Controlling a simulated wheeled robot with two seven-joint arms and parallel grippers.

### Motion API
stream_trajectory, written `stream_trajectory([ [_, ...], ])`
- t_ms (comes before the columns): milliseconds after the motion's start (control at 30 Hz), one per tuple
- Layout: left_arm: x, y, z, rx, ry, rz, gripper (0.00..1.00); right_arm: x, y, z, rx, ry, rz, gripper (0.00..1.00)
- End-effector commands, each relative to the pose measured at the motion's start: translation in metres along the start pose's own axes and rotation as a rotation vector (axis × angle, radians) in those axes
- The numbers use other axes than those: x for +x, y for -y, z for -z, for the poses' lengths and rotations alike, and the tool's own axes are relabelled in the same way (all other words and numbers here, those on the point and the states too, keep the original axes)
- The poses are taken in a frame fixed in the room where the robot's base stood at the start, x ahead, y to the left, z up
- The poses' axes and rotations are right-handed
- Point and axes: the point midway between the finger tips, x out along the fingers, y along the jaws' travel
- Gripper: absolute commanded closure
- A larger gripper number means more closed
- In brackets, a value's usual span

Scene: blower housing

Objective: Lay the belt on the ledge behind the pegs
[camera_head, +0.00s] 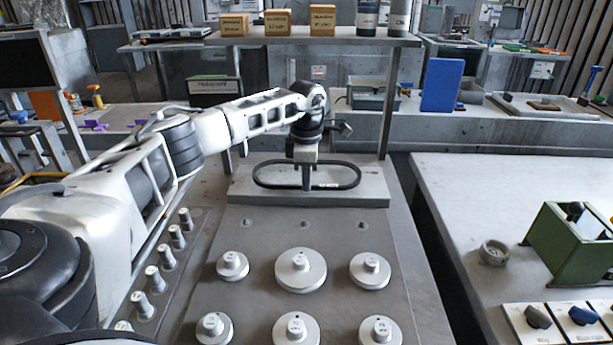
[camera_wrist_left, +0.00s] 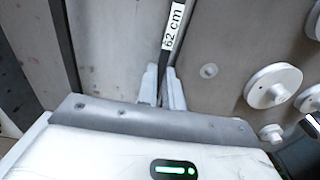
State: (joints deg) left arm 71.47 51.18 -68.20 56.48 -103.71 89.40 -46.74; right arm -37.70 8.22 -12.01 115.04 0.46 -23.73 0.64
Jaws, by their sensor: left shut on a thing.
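The belt (camera_head: 264,183) is a thin black loop, stretched to a wide oval in the head view. My left gripper (camera_head: 307,181) points down and is shut on it near the middle of its length. In the left wrist view the black belt strip (camera_wrist_left: 166,62) with a white "62 cm" label runs between the fingers (camera_wrist_left: 162,92). The loop is over the grey ledge (camera_head: 310,202) at the back of the board; I cannot tell if it touches. Small pegs (camera_head: 303,224) stand in a row before the ledge. My right gripper is out of view.
Several round pulleys (camera_head: 300,268) sit on the board before the pegs. A row of upright metal pins (camera_head: 167,257) lines its left side. A shelf (camera_head: 310,40) with wooden blocks and canisters stands behind. A green box (camera_head: 570,243) is on the right table.

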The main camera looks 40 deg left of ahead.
Motion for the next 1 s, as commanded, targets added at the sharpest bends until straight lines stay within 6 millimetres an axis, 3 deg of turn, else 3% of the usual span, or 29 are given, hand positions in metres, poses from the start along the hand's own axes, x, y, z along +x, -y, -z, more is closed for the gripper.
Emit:
stream_trajectory([
  [967,0.0075,-0.0002,-0.0004,0.0,0.001,-0.001,1.0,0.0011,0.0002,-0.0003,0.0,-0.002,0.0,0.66],
  [1000,0.0075,-0.0002,-0.0004,0.0,0.001,-0.001,0.86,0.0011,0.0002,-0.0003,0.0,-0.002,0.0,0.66],
])
